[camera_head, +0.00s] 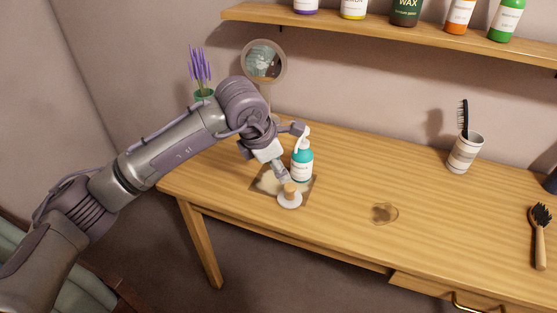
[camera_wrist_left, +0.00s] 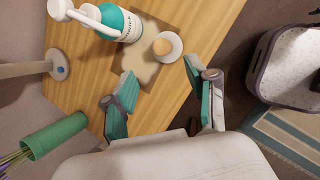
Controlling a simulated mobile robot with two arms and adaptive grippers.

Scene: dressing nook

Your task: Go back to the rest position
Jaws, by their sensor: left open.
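My left gripper (camera_head: 280,172) hangs over the left end of the wooden table, just left of a teal pump bottle (camera_head: 303,167). In the left wrist view its two fingers (camera_wrist_left: 160,76) are apart with nothing between them. The bottle, with a white pump head, stands upright and also shows in the left wrist view (camera_wrist_left: 128,24). A white round dish (camera_head: 290,204) with a tan piece (camera_head: 290,188) on it sits at the front of a brownish mat (camera_head: 268,183). My right gripper is not in view.
A round mirror (camera_head: 264,62) and lavender in a green pot (camera_head: 204,94) stand behind my arm. A shelf (camera_head: 400,36) with bottles runs above. A brush cup (camera_head: 465,153) and hairbrush (camera_head: 540,235) are at right.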

